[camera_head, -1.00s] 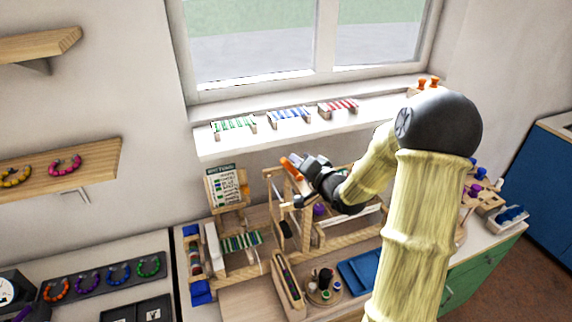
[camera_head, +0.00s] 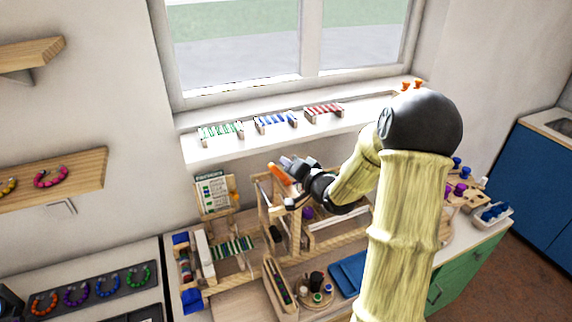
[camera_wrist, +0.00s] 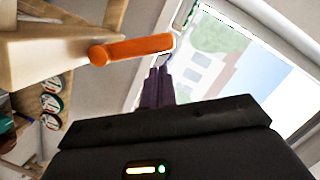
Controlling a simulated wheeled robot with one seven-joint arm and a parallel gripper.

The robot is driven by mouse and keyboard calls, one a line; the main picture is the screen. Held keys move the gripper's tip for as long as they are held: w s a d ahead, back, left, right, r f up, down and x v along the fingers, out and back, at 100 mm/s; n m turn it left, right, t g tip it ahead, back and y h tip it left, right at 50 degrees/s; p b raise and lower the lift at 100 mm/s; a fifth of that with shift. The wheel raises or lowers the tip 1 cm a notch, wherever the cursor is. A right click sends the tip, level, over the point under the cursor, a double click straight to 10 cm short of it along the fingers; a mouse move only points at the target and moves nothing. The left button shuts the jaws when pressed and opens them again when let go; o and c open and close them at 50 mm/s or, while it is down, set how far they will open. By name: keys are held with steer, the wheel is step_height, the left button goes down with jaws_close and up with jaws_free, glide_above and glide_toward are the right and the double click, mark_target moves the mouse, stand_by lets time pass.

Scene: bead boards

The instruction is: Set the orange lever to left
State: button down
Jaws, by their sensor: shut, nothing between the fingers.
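The orange lever (camera_head: 281,174) is a short rod near the top of a wooden frame (camera_head: 266,215) on the workbench. In the wrist view the lever (camera_wrist: 135,48) is a round orange bar running from a wooden post (camera_wrist: 50,58) toward the right. My gripper (camera_head: 291,163) is shut and empty, its fingers close beside the lever in the head view. In the wrist view the shut fingers (camera_wrist: 158,84) point up toward the lever's free end, just below it in the picture. I cannot tell whether they touch it.
A window sill (camera_head: 230,146) with green, blue and red striped racks runs behind the frame. A card on a stand (camera_head: 213,194) is to the left. A blue tray (camera_head: 347,275) and several coloured spools lie in front and below.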

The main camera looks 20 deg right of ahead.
steer(key=shift+w+d+r+p, duration=0.1)
steer(key=shift+d+r+p, duration=0.25)
steer(key=shift+r, duration=0.2)
steer(key=d+b+v, duration=0.1)
steer(key=b+v, duration=0.1)
steer(key=v, duration=0.8)
steer(key=shift+d, duration=0.35)
steer(key=shift+r, duration=0.15)
steer(key=s+a+f+n+g+h, duration=0.3)
steer(key=a+f+g+h, duration=0.2)
steer(key=f+g, duration=0.15)
steer(key=s+a+f+n+g, duration=0.4)
steer(key=s+a+g, duration=0.2)
steer(key=s, duration=0.7)
steer(key=shift+s+a+f+y, duration=0.15)
steer(key=shift+s+a+y, duration=0.25)
steer(key=shift+a, duration=0.8)
